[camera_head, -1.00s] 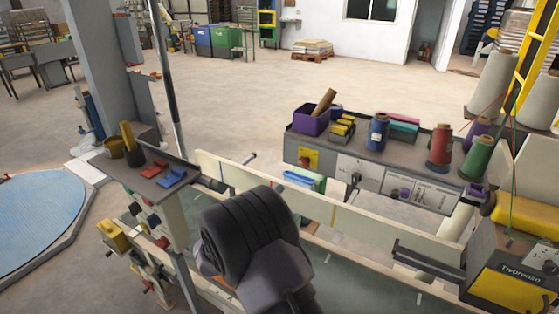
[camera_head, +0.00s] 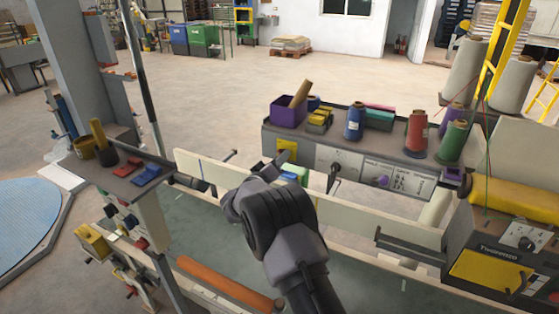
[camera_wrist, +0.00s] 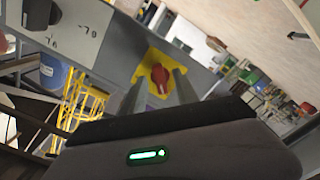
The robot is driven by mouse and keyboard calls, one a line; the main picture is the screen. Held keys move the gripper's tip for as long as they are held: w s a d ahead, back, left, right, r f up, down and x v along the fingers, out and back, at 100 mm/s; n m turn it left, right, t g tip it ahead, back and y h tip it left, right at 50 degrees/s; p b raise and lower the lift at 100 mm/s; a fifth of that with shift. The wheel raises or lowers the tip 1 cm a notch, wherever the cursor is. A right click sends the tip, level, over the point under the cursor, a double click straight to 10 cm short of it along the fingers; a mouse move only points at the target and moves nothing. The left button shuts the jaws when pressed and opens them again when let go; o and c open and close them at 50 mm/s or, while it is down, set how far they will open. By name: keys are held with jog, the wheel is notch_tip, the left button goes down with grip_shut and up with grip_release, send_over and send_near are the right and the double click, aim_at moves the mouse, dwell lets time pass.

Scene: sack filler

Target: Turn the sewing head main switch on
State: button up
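A red rotary knob on a yellow plate (camera_head: 287,148) sits at the left end of the grey panel's front face in the head view. It looks like a main switch; I cannot read a label. In the wrist view the red knob (camera_wrist: 160,79) is central on its yellow plate (camera_wrist: 147,67). My gripper (camera_wrist: 160,92) is open, its two fingers on either side of the knob in the picture. I cannot tell whether they touch it. In the head view my gripper (camera_head: 277,163) is just below the yellow plate, partly hidden by my own arm.
Thread cones and a purple bin (camera_head: 287,112) stand on top. A long pale rail (camera_head: 352,221) runs in front, close to my arm. A yellow-fronted machine (camera_head: 490,274) stands at the right.

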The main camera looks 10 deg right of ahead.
grip_shut()
jog(key=shift+f+b, duration=0.1)
jog(key=shift+b, duration=0.2)
jog(key=shift+m+b, duration=7.8)
jog(key=shift+m, duration=1.1)
jog(key=shift+o, duration=0.3)
grip_release()
